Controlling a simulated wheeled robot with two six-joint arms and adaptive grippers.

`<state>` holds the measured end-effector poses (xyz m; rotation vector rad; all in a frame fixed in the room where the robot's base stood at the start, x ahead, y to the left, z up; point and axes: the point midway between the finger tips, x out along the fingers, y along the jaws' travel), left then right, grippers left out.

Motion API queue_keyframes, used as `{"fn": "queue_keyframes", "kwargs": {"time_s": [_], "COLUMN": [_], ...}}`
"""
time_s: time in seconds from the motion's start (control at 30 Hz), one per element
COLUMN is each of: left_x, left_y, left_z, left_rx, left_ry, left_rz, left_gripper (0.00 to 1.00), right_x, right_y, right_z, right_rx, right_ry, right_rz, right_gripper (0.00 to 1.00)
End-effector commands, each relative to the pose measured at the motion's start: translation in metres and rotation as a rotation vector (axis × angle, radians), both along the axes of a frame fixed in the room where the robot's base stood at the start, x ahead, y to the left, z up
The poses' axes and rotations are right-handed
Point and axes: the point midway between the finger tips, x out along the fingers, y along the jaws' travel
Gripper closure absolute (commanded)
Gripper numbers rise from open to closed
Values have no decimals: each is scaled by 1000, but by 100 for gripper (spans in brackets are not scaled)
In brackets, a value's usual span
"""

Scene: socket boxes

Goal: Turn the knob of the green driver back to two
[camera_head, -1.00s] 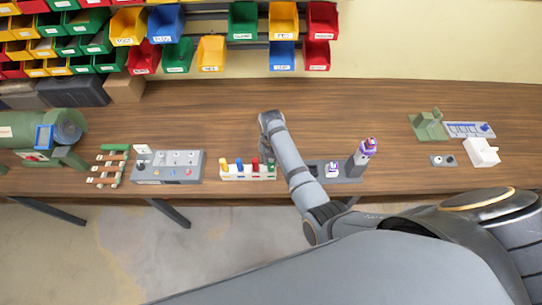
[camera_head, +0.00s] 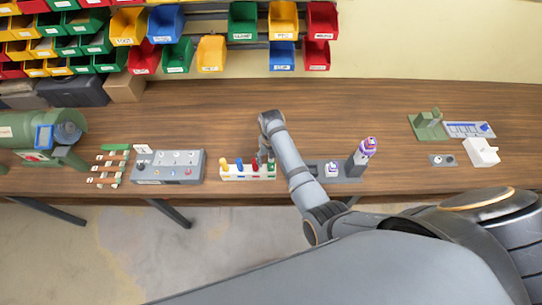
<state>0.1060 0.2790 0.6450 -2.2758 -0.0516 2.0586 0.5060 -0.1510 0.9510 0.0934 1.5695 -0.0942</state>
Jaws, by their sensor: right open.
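The green driver (camera_head: 271,167) stands at the right end of a white rack (camera_head: 240,173), with yellow, blue and red drivers to its left. My right gripper (camera_head: 265,158) points down at the green driver's top, between it and the red driver (camera_head: 255,164) as seen from here. Its fingers are open, but small and partly hidden by my arm. I cannot tell whether they touch the green driver or go around its knob. The knob's number marks are too small to read. My left gripper is not in view.
A grey switch panel (camera_head: 168,178) stands left of the rack. A grey stand (camera_head: 348,180) with purple-and-white items is right of my right forearm. A green machine (camera_head: 40,135) is far left. The table behind the rack is clear.

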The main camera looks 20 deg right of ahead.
Motion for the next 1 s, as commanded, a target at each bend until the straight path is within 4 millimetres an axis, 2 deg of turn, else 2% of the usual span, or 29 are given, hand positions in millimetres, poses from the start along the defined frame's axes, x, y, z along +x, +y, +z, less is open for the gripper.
{"fn": "queue_keyframes", "kwargs": {"time_s": [0.13,0.73,1.0], "left_x": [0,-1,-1], "left_y": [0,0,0], "left_z": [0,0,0], "left_rx": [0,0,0], "left_ry": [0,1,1], "left_rz": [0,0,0], "left_gripper": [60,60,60], "right_x": [1,1,0], "right_y": [0,0,0], "right_z": [6,62,70], "right_rx": [1,1,0], "right_ry": [-2,-2,0], "right_rz": [0,0,0], "right_gripper": [32,32,32]}}
